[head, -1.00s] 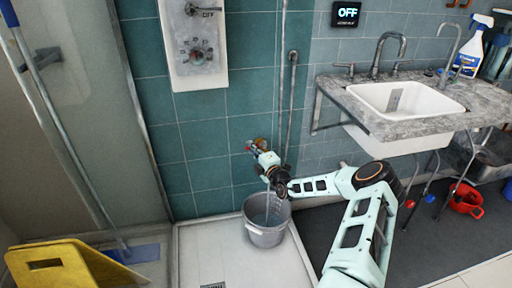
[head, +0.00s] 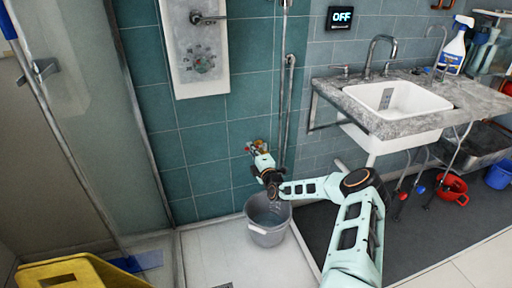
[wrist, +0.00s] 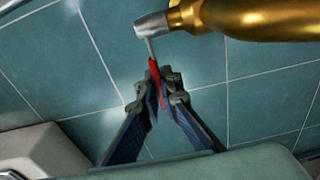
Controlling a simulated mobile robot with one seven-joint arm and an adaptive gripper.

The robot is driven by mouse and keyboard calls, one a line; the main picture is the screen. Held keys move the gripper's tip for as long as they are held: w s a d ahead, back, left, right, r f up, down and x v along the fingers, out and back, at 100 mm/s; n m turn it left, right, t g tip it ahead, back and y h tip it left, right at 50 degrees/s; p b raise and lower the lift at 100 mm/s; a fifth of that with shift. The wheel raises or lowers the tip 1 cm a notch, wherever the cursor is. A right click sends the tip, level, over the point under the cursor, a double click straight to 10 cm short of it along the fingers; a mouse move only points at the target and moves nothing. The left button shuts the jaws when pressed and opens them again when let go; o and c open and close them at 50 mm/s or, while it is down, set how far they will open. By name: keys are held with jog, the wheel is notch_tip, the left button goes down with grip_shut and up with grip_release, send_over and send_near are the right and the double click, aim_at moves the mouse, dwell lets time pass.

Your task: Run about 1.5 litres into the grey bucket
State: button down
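The grey bucket (head: 268,236) stands upright on the white shower tray below the wall tap. The brass tap (head: 257,147) sticks out of the teal tiled wall; its brass body (wrist: 268,16) fills the top right of the wrist view. My gripper (head: 262,158) is at the tap, above the bucket. In the wrist view, my gripper's fingers (wrist: 163,84) are closed around the tap's red lever (wrist: 154,80). The bucket's inside is partly visible, but I cannot read a water level. I cannot make out a clear stream now.
A stone counter with a white sink (head: 402,100) is to the right. A yellow wet-floor sign (head: 75,275) stands at the lower left by the glass screen. A red pot (head: 452,188) and a blue bucket (head: 498,175) lie under the counter.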

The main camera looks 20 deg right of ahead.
jog(key=shift+w+r+m+h+p, duration=0.3)
jog(key=shift+r+m+h+p, duration=0.15)
jog(key=shift+h+p, duration=0.2)
jog(key=shift+f, duration=0.2)
jog(key=c, duration=2.2)
grip_release()
jog(key=shift+o, duration=0.4)
jog(key=shift+f, duration=0.15)
jog(key=s+a, duration=0.1)
jog(key=s, duration=1.1)
jog(key=shift+a, duration=0.15)
